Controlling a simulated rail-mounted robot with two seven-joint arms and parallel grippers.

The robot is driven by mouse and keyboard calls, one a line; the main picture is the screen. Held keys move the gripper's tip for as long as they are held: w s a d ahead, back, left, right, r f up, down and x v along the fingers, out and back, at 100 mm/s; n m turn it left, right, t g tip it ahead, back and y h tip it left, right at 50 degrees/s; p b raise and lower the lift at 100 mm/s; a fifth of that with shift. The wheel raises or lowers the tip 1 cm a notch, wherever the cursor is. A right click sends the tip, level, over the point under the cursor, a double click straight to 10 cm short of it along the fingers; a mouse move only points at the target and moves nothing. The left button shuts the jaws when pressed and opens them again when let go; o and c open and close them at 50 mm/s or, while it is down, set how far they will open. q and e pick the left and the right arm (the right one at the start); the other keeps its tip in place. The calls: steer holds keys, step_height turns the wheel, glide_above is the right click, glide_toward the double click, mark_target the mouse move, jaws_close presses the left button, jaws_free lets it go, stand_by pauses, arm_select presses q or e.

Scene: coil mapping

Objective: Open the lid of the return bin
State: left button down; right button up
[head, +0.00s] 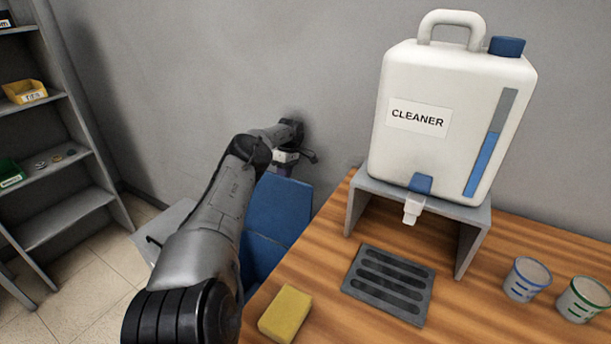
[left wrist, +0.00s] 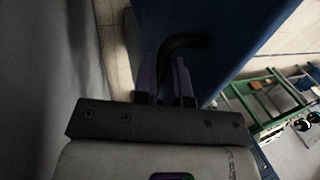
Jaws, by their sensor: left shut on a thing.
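The blue return bin (head: 262,258) stands on the floor beyond the left edge of the wooden table, partly hidden by my left arm. Its upper blue panel (head: 282,205) looks like the lid; I cannot tell how far it is raised. In the left wrist view a broad blue surface (left wrist: 215,20) fills the upper middle. My left gripper (head: 288,168) is at the bin's far upper edge, by the wall. In the left wrist view its purple fingers (left wrist: 165,78) are shut on a dark bent handle (left wrist: 185,41). My right gripper is not in view.
The wooden table (head: 330,300) holds a yellow sponge (head: 286,314), a drain grate (head: 390,284), a cleaner jug (head: 445,120) on a grey stand (head: 472,213) and two cups (head: 526,279). A grey shelf (head: 66,215) stands at left.

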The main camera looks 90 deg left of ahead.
arm_select(q)
steer(key=shift+d+f, duration=0.15)
steer(key=shift+f, duration=0.2)
